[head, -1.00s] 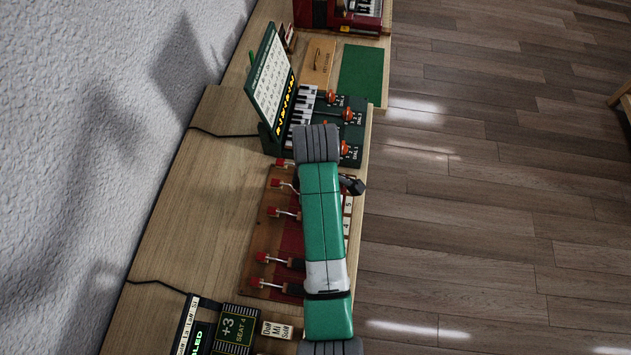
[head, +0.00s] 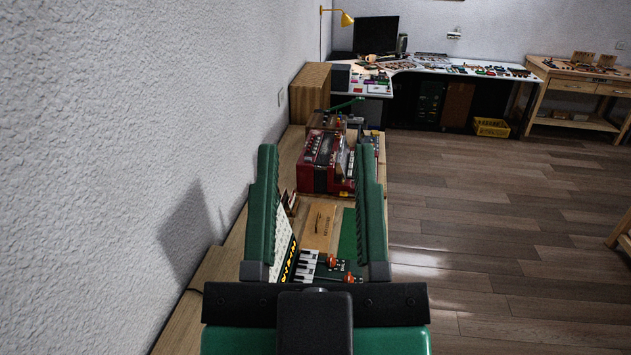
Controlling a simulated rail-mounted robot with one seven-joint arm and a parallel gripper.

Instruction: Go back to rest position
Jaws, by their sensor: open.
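My gripper (head: 317,160) is in the lower middle of the head view, close to the camera. Its two green fingers stand well apart, one on each side, and point up the picture, away from the camera. It is open, and nothing is seen held between the fingers. Its dark crossbar and green body fill the bottom of the picture and hide much of the near bench. Through the gap I see piano keys (head: 304,265), part of a white lettered panel, a wooden plate (head: 320,228) and a green mat (head: 348,236).
A red machine (head: 318,175) stands farther along the wooden bench (head: 222,263), beside a grey wall on the left. A wooden box (head: 309,92) and a white desk (head: 425,65) with many small parts are at the back. Open wooden floor (head: 500,215) lies to the right.

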